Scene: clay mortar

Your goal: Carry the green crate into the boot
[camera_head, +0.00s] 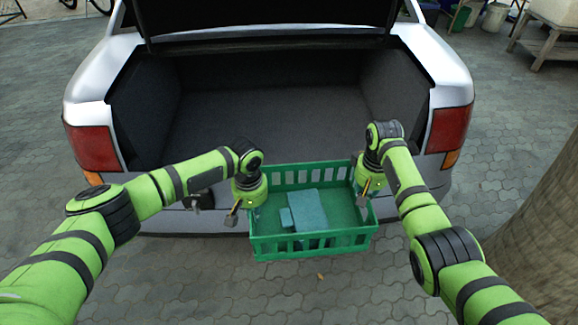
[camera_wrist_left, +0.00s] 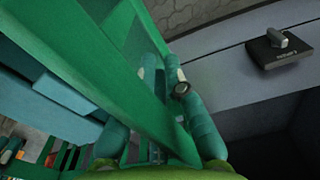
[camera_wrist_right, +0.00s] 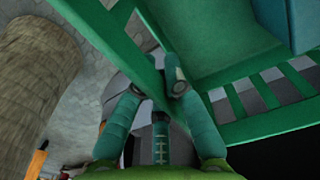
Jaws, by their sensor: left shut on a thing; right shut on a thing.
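The green crate (camera_head: 312,247) is a slatted open box in front of the car's rear bumper, its far side overlapping the bumper in the head view. A blue-teal block (camera_head: 308,208) and a smaller one (camera_head: 287,218) lie inside it. My left gripper (camera_head: 244,206) is shut on its left wall; the left wrist view shows the fingers (camera_wrist_left: 166,88) around the green wall. My right gripper (camera_head: 367,190) is shut on the right wall, as the right wrist view (camera_wrist_right: 162,88) shows. The boot (camera_head: 265,120) is open, dark-lined and empty. The crate's height above the paving is hard to tell.
The boot's rear sill and grey bumper (camera_head: 170,218) lie between the crate and the boot floor. The raised lid (camera_head: 265,15) is above the opening. A tree trunk (camera_head: 535,215) stands at the right, near my right arm. Paving around the crate's front is clear.

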